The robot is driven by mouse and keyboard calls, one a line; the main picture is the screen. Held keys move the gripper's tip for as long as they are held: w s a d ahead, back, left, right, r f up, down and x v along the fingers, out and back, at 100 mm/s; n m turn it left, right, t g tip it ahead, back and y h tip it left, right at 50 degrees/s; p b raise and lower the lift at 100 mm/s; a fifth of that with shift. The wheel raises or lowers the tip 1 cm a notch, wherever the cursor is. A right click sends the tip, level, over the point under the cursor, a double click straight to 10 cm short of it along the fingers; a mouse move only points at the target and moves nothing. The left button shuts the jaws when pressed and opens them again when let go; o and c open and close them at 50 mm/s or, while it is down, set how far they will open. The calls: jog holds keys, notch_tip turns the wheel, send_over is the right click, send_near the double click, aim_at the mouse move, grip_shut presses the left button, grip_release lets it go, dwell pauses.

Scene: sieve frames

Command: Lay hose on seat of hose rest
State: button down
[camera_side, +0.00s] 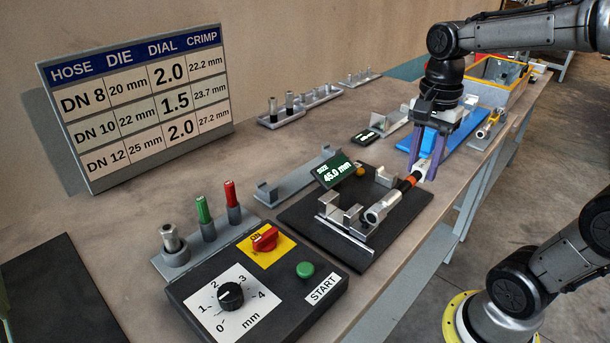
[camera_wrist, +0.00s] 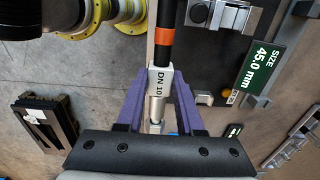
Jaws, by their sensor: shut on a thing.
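The hose (camera_side: 404,185) is black with an orange band, a white sleeve and silver end fittings. My gripper (camera_side: 424,165) is shut on it at the white sleeve, with one purple finger on each side. In the wrist view the hose (camera_wrist: 164,52) runs up from between the fingers of my gripper (camera_wrist: 160,103), and its sleeve reads DN 10. Its near silver end is over the black base plate (camera_side: 405,225), beside the silver jaws (camera_side: 345,213). I cannot tell whether it touches them. A grey rail with upturned ends (camera_side: 298,178) looks like the hose rest; it is empty.
A green display (camera_side: 335,170) reading 45.0 mm stands behind the jaws. A control box (camera_side: 255,285) with dial, red switch and START button is in front. A blue mat (camera_side: 455,133) and a yellow-rimmed bin (camera_side: 497,82) lie beyond my gripper. The table middle left is clear.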

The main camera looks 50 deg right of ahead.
jog(key=shift+r, duration=0.15)
dwell(0.5)
jog(key=w+d+r, duration=0.2)
jog(key=w+r, duration=0.3)
jog(key=w, duration=0.2)
send_over(305, 169)
jog(key=s, duration=0.2)
notch_tip(305, 169, down, 12)
jog(key=shift+w+d, duration=0.25)
jog(key=shift+d, duration=0.05)
jog(key=shift+f, duration=0.15)
jog(key=shift+f, duration=2.35)
jog(key=shift+f, duration=0.55)
